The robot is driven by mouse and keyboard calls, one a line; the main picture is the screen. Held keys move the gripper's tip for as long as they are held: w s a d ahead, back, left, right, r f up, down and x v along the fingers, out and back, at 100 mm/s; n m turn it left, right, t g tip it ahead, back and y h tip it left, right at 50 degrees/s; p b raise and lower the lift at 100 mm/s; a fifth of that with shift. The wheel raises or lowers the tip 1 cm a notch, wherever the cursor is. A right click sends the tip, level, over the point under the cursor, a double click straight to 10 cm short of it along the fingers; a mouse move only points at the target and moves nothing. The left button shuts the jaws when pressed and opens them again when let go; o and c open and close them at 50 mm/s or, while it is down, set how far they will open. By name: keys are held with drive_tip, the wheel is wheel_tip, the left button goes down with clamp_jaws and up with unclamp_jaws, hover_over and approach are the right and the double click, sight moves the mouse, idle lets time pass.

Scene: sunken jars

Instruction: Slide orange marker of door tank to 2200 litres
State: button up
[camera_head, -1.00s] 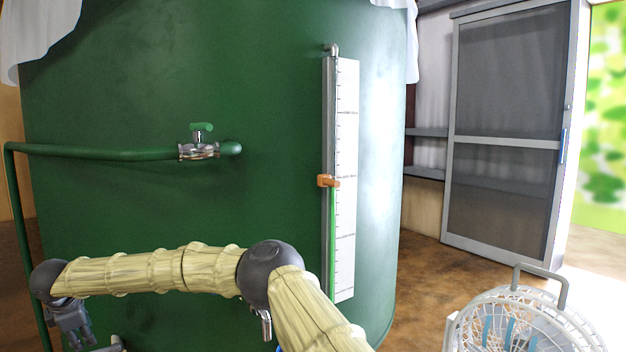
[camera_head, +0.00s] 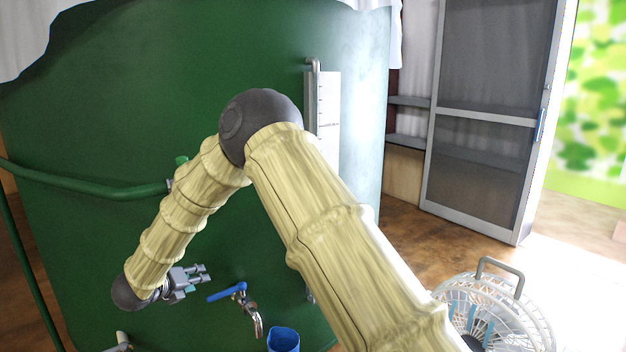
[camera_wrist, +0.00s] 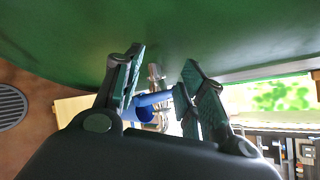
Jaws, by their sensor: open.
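The green tank (camera_head: 140,70) fills the middle of the head view, and its wall spans the top of the wrist view (camera_wrist: 210,30). The white gauge board (camera_head: 329,95) stands upright on its right side. My arm covers the board's lower part, and the orange marker is hidden. My gripper (camera_head: 208,276) is low in front of the tank, left of the blue-handled tap (camera_head: 228,292), well below and left of the gauge. In the wrist view my gripper (camera_wrist: 163,62) has its fingers apart, with blue and metal parts seen between and beyond them; nothing appears held.
A blue cup (camera_head: 284,341) stands below the tap. A green pipe (camera_head: 90,188) runs along the tank's left side. A white fan (camera_head: 500,315) stands at the lower right. A screen door (camera_head: 485,120) and shelves (camera_head: 408,141) are behind; brown floor shows between.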

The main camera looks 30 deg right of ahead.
drive_tip(key=s+d+r+n+h+p, duration=0.2)
drive_tip(key=s+d+r+p, duration=0.15)
drive_tip(key=d+r, duration=0.45)
drive_tip(key=s+d+r+n+h+p, duration=0.1)
drive_tip(key=s+d+r+n+p, duration=0.2)
drive_tip(key=d+r, duration=0.5)
drive_tip(key=s+d+r+n+h+p, duration=0.15)
drive_tip(key=s+d+r+p, duration=0.3)
drive_tip(key=d, duration=0.65)
drive_tip(key=shift+g+h, duration=0.35)
drive_tip(key=shift+g, duration=0.05)
drive_tip(key=p+x, duration=0.1)
drive_tip(key=x, duration=1)
drive_tip(key=shift+w+r, duration=0.1)
drive_tip(key=shift+w, duration=0.1)
clamp_jaws()
